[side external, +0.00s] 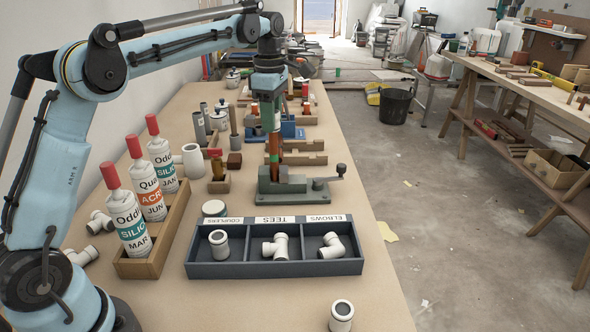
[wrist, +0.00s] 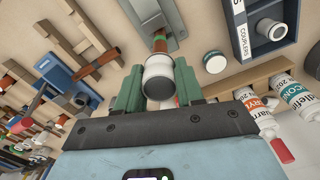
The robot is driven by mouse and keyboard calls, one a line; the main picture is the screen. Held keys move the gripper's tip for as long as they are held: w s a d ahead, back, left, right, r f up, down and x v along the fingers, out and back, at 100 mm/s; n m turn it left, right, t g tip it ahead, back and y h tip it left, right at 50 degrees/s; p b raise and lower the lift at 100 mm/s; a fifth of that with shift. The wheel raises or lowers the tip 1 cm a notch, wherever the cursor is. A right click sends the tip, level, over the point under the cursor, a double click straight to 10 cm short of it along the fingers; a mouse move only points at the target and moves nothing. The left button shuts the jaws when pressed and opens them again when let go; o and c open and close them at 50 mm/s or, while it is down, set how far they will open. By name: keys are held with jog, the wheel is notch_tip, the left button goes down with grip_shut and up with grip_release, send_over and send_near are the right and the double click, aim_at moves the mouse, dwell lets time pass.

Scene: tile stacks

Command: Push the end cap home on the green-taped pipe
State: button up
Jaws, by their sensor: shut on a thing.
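A brown pipe (side external: 273,146) stands upright in a green vise (side external: 286,185) on the bench; the vise also shows at the top of the wrist view (wrist: 150,12). My gripper (wrist: 158,92) has green fingers, shut on a white end cap (wrist: 159,77) with a grey rim. The pipe (wrist: 160,46) meets the cap's far side in line with it. How far the cap sits on the pipe is hidden. In the side view my wrist is directly above the vise.
A dark tray (side external: 275,269) with fittings in labelled compartments stands in front of the vise. Left are red-capped bottles (side external: 127,222) in a wooden box (side external: 150,262). A white round piece (side external: 214,208) lies behind the tray; a loose fitting (side external: 342,315) stands at the front.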

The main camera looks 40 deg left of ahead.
jog(key=shift+f, duration=0.25)
jog(key=o, duration=1.1)
jog(key=shift+r, duration=3)
jog(key=shift+f, duration=0.1)
